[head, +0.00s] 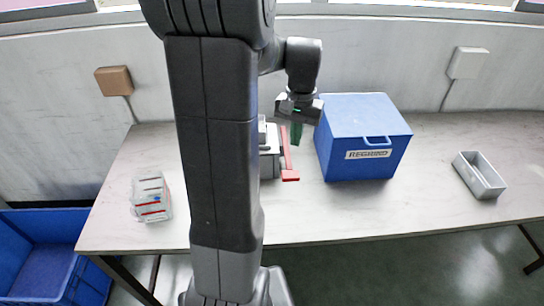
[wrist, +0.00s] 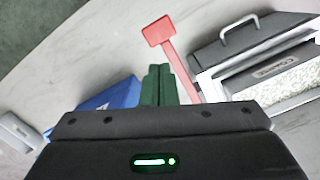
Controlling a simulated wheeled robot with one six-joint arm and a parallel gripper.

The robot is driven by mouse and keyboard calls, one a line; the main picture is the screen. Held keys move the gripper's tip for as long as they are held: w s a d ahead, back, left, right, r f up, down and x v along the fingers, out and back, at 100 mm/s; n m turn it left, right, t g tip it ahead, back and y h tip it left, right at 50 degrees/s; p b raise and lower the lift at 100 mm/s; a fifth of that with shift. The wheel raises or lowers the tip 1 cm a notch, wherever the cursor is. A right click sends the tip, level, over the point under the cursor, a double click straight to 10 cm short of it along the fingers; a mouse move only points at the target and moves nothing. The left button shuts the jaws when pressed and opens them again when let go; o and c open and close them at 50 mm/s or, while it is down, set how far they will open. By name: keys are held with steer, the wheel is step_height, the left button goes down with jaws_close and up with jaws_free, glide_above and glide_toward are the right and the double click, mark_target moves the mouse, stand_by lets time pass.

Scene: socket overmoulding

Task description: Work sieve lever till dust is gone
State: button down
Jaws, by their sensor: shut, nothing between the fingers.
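The sieve is a grey box (head: 270,165) on the table, mostly hidden behind my arm in the head view. Its red lever (head: 288,172) sticks out on the right side and ends in a flat red paddle; the lever also shows in the wrist view (wrist: 172,52). In the wrist view the sieve's open tray (wrist: 270,78) holds pale granules, with a label reading "COARSE" and a dark handled lid behind it. My gripper (head: 296,134) has green fingers, shut and empty, beside the lever; the fingers show in the wrist view (wrist: 159,84) just left of the lever. I cannot tell whether they touch it.
A blue box labelled "REGRIND" (head: 350,125) stands close right of the lever. A grey open tray (head: 480,175) lies at the far right, and a clear bag (head: 151,198) at the left. A blue crate (head: 45,255) is on the floor. The table's front middle is clear.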

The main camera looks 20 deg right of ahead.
mark_target(291, 173)
steer(key=shift+s+a+f, duration=0.4)
steer(key=shift+s+f, duration=0.1)
steer(key=shift+f, duration=0.1)
steer(key=f+b, duration=0.6)
steer(key=f, duration=0.1)
steer(key=shift+s+a, duration=0.25)
steer(key=shift+s, duration=0.05)
